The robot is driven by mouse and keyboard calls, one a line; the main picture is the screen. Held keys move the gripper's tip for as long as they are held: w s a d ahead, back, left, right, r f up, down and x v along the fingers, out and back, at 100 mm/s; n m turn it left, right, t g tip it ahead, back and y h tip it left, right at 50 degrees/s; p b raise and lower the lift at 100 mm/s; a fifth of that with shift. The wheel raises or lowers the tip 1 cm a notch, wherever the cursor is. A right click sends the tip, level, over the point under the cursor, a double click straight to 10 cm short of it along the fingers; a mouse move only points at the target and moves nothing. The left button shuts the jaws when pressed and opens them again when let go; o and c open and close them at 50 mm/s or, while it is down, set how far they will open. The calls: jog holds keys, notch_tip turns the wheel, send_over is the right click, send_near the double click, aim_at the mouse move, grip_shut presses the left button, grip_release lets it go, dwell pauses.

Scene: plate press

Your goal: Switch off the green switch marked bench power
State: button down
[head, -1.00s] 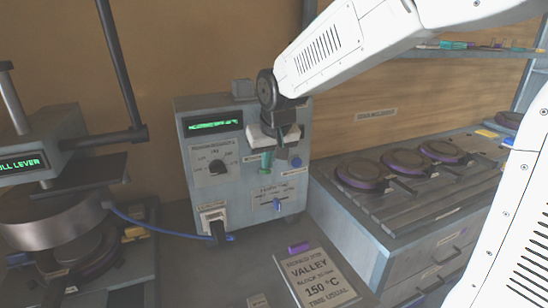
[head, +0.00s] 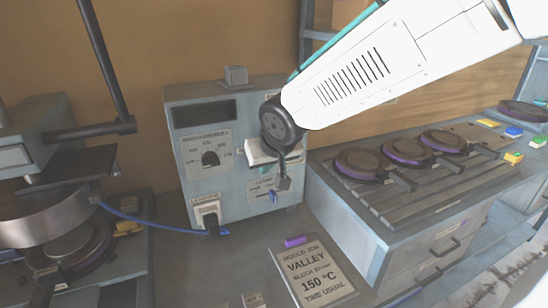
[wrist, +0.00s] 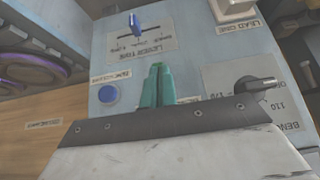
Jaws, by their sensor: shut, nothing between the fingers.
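The grey control box (head: 235,185) stands in the middle of the head view. My gripper (head: 264,171) is at its front, with the teal fingers shut together and nothing between them. In the wrist view the teal fingers (wrist: 157,70) point at the panel, beside a small, partly covered label (wrist: 186,100). No green switch can be made out; that part of the panel is hidden behind my fingers and gripper body. Whether the fingertips touch the panel I cannot tell. The box's display (head: 205,114) is dark.
Close to my fingers are a blue button (wrist: 108,95), a blue slider lever (wrist: 136,24) and a black dial knob (wrist: 255,86). The press (head: 50,150) stands left, its small display blank. A bench with round plates (head: 366,164) is right. A sign (head: 312,272) lies in front.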

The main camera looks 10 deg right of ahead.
jog(key=shift+s+f, duration=0.15)
jog(key=shift+f, duration=0.25)
jog(key=shift+d+r, duration=0.1)
jog(key=shift+d, duration=0.05)
jog(key=shift+r, duration=0.75)
